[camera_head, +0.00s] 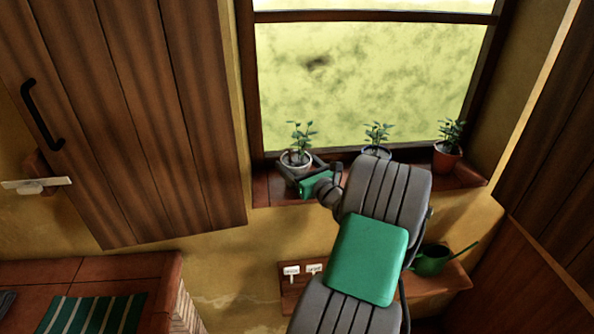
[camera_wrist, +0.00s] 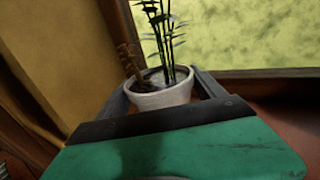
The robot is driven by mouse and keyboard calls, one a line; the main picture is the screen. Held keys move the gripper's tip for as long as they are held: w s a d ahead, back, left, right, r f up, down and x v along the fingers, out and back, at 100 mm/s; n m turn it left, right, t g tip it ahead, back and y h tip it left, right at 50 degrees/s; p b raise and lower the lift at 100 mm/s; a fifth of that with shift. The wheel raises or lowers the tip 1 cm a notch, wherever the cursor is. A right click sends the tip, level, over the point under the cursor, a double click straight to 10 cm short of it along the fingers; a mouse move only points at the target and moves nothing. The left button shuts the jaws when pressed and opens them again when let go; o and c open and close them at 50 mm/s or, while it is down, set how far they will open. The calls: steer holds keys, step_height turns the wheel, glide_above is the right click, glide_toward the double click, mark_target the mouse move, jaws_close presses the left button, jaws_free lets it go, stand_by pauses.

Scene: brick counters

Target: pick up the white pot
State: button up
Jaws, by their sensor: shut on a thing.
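The white pot (camera_head: 296,167) holds a leafy green plant and is at the left end of the window sill (camera_head: 265,191). It also shows in the wrist view (camera_wrist: 161,97), upright between my two fingers. My gripper (camera_head: 295,159) has one finger on each side of the pot and is shut on it. In the wrist view my gripper (camera_wrist: 163,82) reaches around the pot just below its rim. The pot's base is hidden behind the gripper body, so I cannot tell whether it touches the sill.
A grey-white pot (camera_head: 376,152) with a plant stands mid-sill, partly behind my arm. A terracotta pot (camera_head: 447,157) stands at the right. The window frame (camera_head: 249,100) and wooden cabinet (camera_head: 150,110) flank the left. A green watering can (camera_head: 432,260) sits on a lower shelf.

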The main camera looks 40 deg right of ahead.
steer(key=shift+r, duration=0.1)
steer(key=shift+c, duration=1)
steer(key=shift+r, duration=0.1)
steer(key=shift+r, duration=0.6)
steer(key=s+a+r+b, duration=0.2)
steer(key=s+a+r, duration=0.4)
steer(key=s+r, duration=0.55)
steer(key=w+d+f+b, duration=0.1)
steer(key=w+d+f, duration=0.1)
steer(key=w+f, duration=0.1)
steer(key=w+d+f+b, duration=0.1)
steer(key=w+d+f, duration=0.1)
steer(key=w+f, duration=0.2)
steer(key=w+d+f+b, duration=0.1)
steer(key=w+f, duration=0.3)
steer(key=f, duration=0.1)
steer(key=shift+w+d+b, duration=0.25)
steer(key=shift+d+b, duration=0.15)
steer(key=shift+r+m+h+p, duration=0.2)
steer(key=shift+m+h+p, duration=0.3)
steer(key=shift+h+p, duration=0.25)
steer(key=shift+d+m+g+h+p, duration=0.1)
steer(key=shift+m+g+h+p, duration=0.35)
steer(key=shift+h+p, duration=0.35)
